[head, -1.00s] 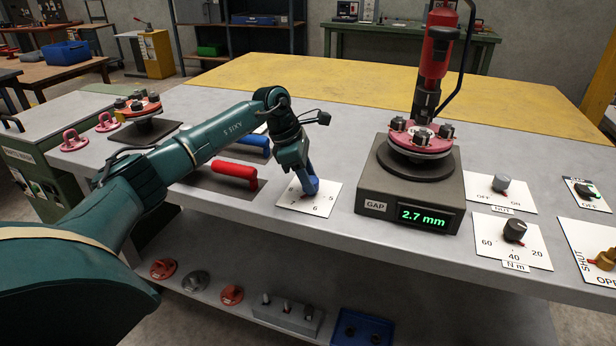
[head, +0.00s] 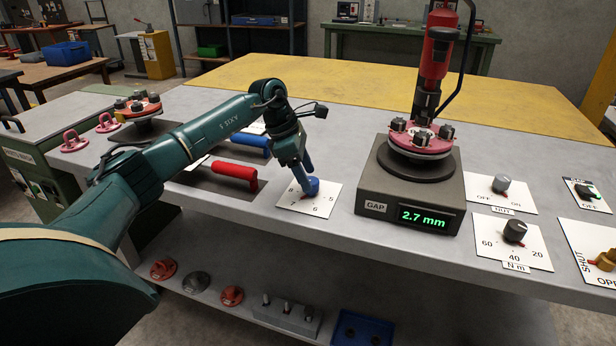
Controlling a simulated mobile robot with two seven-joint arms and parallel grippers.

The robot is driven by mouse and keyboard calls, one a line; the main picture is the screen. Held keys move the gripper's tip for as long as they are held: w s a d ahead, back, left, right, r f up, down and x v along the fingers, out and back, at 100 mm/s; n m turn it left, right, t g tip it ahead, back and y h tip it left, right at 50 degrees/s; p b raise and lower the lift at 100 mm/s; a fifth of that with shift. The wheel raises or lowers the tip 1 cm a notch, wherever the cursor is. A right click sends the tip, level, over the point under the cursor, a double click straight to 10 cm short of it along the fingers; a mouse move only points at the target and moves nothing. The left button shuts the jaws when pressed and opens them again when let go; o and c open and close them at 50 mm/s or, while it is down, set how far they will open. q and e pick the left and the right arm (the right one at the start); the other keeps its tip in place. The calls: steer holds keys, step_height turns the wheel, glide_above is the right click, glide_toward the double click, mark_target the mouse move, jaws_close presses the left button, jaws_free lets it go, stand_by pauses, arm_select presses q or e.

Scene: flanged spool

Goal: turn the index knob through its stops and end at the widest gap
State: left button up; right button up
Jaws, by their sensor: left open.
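The blue index knob (head: 313,186) stands on a white card (head: 327,208) marked with 5, 6, 7 and 8. A small red mark shows on the card between 7 and 6, but I cannot read the knob's setting clearly. My left gripper (head: 308,188) is open, with its fingers down at the left side of the knob; I cannot tell whether they touch it. The gap display (head: 424,217) reads 2.7 mm. Above it a flanged spool (head: 421,140) with a red top flange and dark blocks sits on the grey gap stand (head: 377,193). My right gripper is out of view.
A red-handled tool (head: 236,170) and a blue-handled tool (head: 250,143) lie left of the card, near my left arm. A red driver (head: 436,50) hangs over the spool. Further knobs, including the N m dial (head: 515,231), stand at the right.

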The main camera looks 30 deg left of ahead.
arm_select(q)
steer(key=v, duration=1.1)
steer(key=shift+s+a+r, duration=0.1)
steer(key=shift+r, duration=0.05)
